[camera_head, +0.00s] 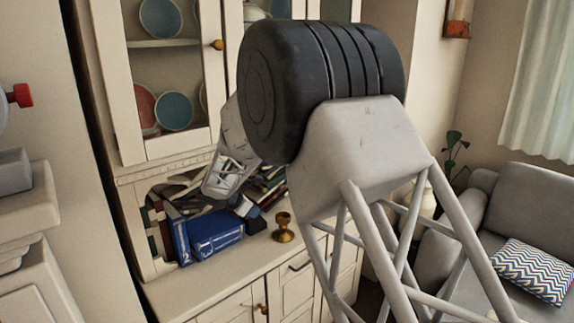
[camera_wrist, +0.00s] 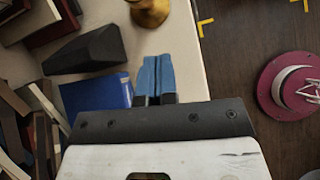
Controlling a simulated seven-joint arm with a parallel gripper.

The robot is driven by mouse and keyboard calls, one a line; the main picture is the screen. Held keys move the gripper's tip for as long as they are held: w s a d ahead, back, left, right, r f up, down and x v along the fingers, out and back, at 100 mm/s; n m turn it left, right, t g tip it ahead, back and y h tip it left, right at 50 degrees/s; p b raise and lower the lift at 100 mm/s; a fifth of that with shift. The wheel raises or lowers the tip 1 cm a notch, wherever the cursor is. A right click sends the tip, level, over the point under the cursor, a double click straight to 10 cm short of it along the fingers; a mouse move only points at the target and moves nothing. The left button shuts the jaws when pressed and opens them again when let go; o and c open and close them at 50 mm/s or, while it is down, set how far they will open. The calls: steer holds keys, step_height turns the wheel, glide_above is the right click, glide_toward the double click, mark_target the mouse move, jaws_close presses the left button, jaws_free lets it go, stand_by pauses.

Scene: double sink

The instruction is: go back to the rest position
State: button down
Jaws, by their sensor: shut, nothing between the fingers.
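My gripper (camera_wrist: 156,76) shows in the wrist view with its two blue fingers pressed together and nothing between them. It is over the pale counter (camera_wrist: 190,45) near its edge with the dark floor. In the head view my arm reaches from the lower right, over a large black joint, down toward the cupboard counter (camera_head: 185,290). There the fingertips are hard to make out among the books.
A brass goblet (camera_head: 283,228) stands on the counter, also in the wrist view (camera_wrist: 148,10). Blue books (camera_head: 208,237) and a jumbled pile lie left of it. A black wedge (camera_wrist: 85,50) lies near the fingers. Glass doors (camera_head: 168,75) rise above; a sofa (camera_head: 510,205) stands right.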

steer(key=s+d+r+m+g+y, duration=0.1)
steer(key=s+d+r+m+g, duration=0.1)
steer(key=s+d+r+m, duration=0.7)
steer(key=s+d+r+m+g+y, duration=0.1)
steer(key=s+d+r+m, duration=0.35)
steer(key=s+d, duration=0.9)
steer(key=s+d+m+y, duration=0.1)
steer(key=s+d+m, duration=0.3)
steer(key=s, duration=0.6)
steer(key=s+d+m+y, duration=0.2)
steer(key=s+d+m, duration=0.2)
steer(key=s, duration=0.6)
steer(key=s+d+m+y, duration=0.1)
steer(key=s+d+m, duration=0.3)
steer(key=s, duration=0.6)
steer(key=shift+r+y, duration=0.3)
steer(key=shift+r, duration=0.1)
steer(key=c, duration=1.8)
jaws_free()
steer(key=shift+w, duration=0.1)
steer(key=shift+c, duration=0.2)
